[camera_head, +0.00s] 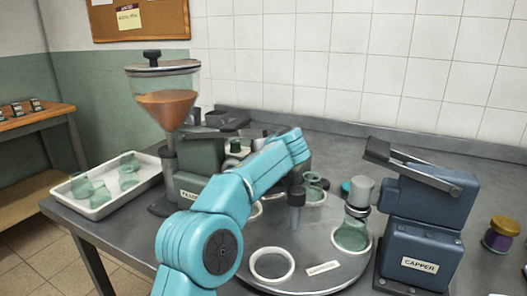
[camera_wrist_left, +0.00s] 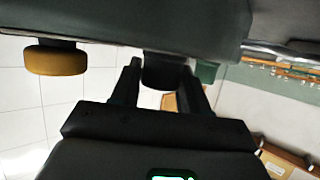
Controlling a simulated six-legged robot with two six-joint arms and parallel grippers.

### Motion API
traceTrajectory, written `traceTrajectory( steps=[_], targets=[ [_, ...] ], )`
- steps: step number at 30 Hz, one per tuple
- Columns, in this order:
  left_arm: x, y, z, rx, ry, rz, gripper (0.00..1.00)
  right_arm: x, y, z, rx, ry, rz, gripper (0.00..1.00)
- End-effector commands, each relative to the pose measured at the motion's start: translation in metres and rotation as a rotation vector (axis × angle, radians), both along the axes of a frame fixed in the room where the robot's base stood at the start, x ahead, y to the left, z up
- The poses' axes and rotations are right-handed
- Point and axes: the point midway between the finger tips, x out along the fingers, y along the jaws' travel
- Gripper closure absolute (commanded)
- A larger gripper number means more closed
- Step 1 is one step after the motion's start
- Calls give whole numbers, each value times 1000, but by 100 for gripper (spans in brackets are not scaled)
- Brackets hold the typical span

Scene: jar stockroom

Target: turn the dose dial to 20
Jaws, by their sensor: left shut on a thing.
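The filler (camera_head: 200,165) is a dark green machine with a hopper of orange-brown powder on its left. My teal left arm crosses in front of it and hides part of its front. In the left wrist view my left gripper (camera_wrist_left: 160,85) is shut on a dark round knob, the dose dial (camera_wrist_left: 164,73), below the filler's dark body. The fingers stand on both sides of the dial. No number or pointer on the dial is readable. My right gripper is not in view.
A yellow-orange knob (camera_wrist_left: 55,57) sits left of my fingers. A round turntable (camera_head: 250,285) carries ring holders and a green jar (camera_head: 351,234). The blue capper (camera_head: 425,225) stands right. A white tray (camera_head: 105,208) of green jars stands left. A purple jar with a yellow lid (camera_head: 502,235) is far right.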

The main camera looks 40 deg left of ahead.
Motion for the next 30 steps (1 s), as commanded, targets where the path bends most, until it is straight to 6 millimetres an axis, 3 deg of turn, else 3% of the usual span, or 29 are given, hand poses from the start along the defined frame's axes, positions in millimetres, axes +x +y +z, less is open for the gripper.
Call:
traceTrajectory(
  steps=[14,15,16,25,30],
  targets=[
    [0,-1,1,0,-1,95,86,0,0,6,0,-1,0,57],
    [0,-1,1,0,-1,95,46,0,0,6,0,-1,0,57],
    [0,-1,1,0,-1,95,36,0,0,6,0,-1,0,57],
    [0,-1,2,0,0,94,35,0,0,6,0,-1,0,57],
    [1,-1,25,0,-4,94,35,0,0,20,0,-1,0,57]
  ],
)
